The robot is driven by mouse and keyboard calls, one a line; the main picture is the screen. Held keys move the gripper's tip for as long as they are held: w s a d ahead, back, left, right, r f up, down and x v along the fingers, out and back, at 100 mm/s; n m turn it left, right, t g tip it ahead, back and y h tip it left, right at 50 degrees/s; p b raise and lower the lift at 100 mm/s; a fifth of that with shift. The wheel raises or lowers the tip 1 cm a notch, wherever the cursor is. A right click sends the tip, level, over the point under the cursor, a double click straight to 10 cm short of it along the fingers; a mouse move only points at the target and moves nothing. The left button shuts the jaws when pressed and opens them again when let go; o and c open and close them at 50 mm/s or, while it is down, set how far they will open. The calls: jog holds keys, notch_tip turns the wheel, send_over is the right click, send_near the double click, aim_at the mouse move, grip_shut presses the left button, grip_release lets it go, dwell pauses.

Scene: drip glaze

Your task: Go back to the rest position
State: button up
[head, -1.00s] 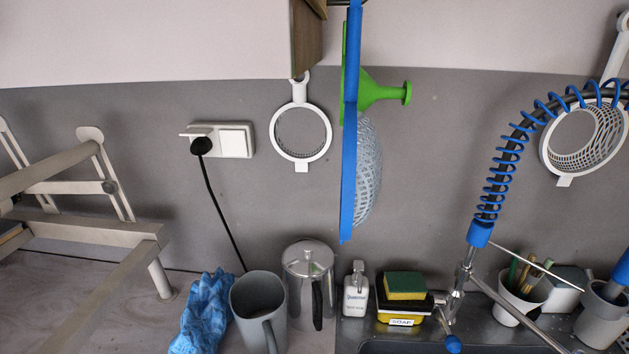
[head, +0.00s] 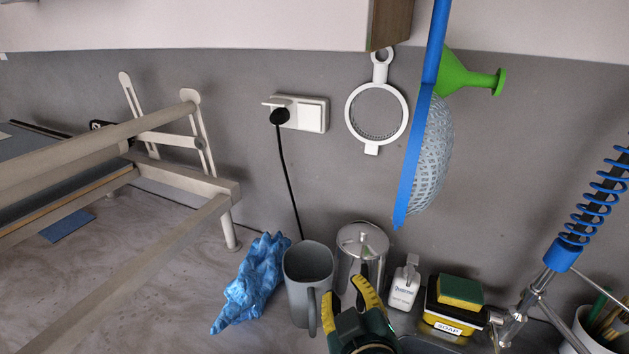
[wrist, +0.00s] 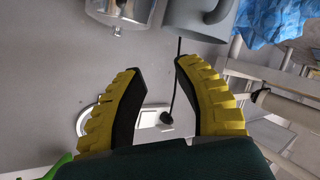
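My gripper (head: 354,300) shows at the bottom of the head view, with yellow ribbed fingers on a dark green body. Its fingers are spread with nothing between them. In the wrist view the two fingers (wrist: 160,92) stand apart, and the grey wall and black cord show in the gap. In the head view the gripper appears in front of the grey mug (head: 307,270) and the steel press pot (head: 362,245); I cannot tell whether it touches either. No rest position is marked in view.
A crumpled blue cloth (head: 250,282) lies left of the mug. A soap bottle (head: 404,285), a sponge (head: 460,291) on a soap holder, and a sprung tap (head: 562,255) stand right. A pale wooden rack (head: 100,165) is at left. A socket (head: 305,113) and strainer (head: 377,112) are on the wall.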

jog(key=s+r+m+t+h, duration=0.1)
jog(key=s+r+m+t, duration=0.25)
jog(key=s+r, duration=0.45)
jog(key=s+r+m+t, duration=0.3)
jog(key=r+t, duration=0.2)
jog(key=r, duration=0.7)
notch_tip(320, 180, up, 35)
jog(key=p, duration=3.5)
jog(key=shift+w+a+f, duration=0.15)
jog(key=shift+a+f, duration=0.05)
jog(key=shift+a, duration=0.25)
